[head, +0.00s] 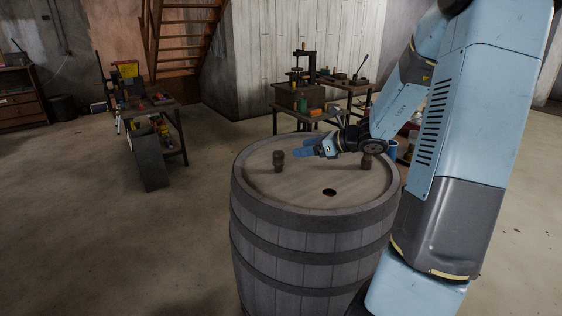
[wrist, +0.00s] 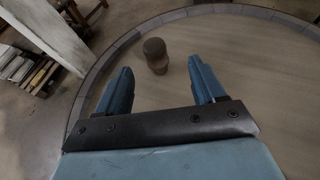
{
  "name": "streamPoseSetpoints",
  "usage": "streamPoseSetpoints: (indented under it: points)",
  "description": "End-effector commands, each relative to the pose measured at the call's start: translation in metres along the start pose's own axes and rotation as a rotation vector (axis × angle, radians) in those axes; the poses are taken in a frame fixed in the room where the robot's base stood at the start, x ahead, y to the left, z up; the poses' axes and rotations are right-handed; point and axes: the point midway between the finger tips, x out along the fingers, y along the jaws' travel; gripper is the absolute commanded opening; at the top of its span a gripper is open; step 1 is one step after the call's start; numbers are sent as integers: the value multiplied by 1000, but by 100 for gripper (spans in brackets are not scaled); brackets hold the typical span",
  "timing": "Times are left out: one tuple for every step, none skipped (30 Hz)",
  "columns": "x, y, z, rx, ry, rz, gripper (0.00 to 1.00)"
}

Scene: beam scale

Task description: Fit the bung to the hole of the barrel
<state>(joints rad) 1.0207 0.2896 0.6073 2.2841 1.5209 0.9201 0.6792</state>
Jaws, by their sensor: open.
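The barrel (head: 312,238) stands upright, its round wooden top facing up. A dark round hole (head: 329,192) shows in the top, towards the near side. A brown bung (head: 279,161) stands upright on the left part of the top, wider at its upper end. A second brown, similar-looking piece (head: 367,161) stands at the right, partly hidden by my arm. My gripper (head: 300,152) is open and empty above the top, just right of the left bung. In the wrist view the bung (wrist: 155,54) is ahead of the gap between my two blue fingers. The hole is not visible there.
The barrel's raised rim (head: 243,188) surrounds the top. Behind stand a workbench with a press (head: 300,92) and, at the left, a small tool table (head: 155,107). The floor left of the barrel is clear.

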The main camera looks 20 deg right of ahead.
Motion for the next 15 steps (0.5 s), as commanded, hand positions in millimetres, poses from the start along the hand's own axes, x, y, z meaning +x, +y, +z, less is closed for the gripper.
streamPoseSetpoints:
  points:
    - [9,1,0,1,0,4,69]
    - [14,1,0,1,0,5,69]
    - [21,1,0,1,0,5,69]
    - [27,1,0,0,0,4,69]
    - [32,1,0,-1,0,5,69]
    - [39,1,0,0,0,5,69]
    - [44,1,0,0,0,4,69]
    - [48,1,0,-1,1,4,69]
    - [54,1,0,-1,1,4,69]
    - [58,2,0,-1,0,4,69]
    - [62,2,0,-1,0,4,69]
    - [65,2,0,-2,2,3,69]
    - [68,2,0,-3,2,3,69]
    - [69,1,0,-3,1,2,69]
    - [71,1,0,-2,1,2,69]
